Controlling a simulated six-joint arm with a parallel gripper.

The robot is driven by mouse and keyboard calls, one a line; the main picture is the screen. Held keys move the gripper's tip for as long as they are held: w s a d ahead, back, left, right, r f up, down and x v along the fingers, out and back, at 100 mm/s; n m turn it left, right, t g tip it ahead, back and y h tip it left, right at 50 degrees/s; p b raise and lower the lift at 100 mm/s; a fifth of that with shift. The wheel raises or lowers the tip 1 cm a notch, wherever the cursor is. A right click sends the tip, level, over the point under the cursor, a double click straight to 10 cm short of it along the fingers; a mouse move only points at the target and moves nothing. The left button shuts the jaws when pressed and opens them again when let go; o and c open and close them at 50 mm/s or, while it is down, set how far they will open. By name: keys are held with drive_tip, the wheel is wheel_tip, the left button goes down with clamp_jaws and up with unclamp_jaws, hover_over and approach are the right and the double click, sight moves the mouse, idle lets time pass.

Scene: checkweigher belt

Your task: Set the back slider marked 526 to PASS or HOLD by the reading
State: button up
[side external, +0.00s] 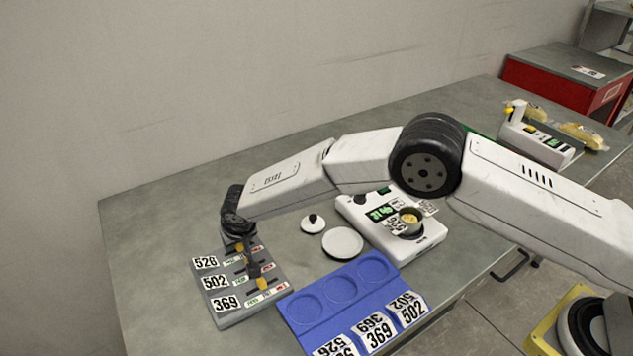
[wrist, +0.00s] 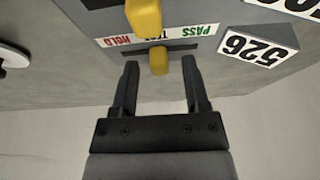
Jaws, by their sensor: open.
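The grey slider panel (side external: 231,318) has rows marked 526, 502 and 369. In the wrist view the 526 plate (wrist: 257,47) is at the upper right, upside down. The 526 row's yellow knob (wrist: 159,61) stands near the middle of its slot, by the middle label, between red HOLD and green PASS. My gripper (wrist: 160,76) is open, its fingers on either side of this knob, with gaps showing. In the side view my gripper (side external: 250,262) is over the panel and partly hides the rows. The scale (side external: 412,246) has a green display (side external: 381,212) whose reading is too small to read surely.
A blue tray (side external: 310,317) with three empty round recesses stands beside the panel. A white disc (side external: 342,243) and a smaller knobbed one (side external: 312,224) lie behind it. Another yellow knob (wrist: 145,17) is close to my fingers.

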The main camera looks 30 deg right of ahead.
clamp_jaws()
idle(1.5)
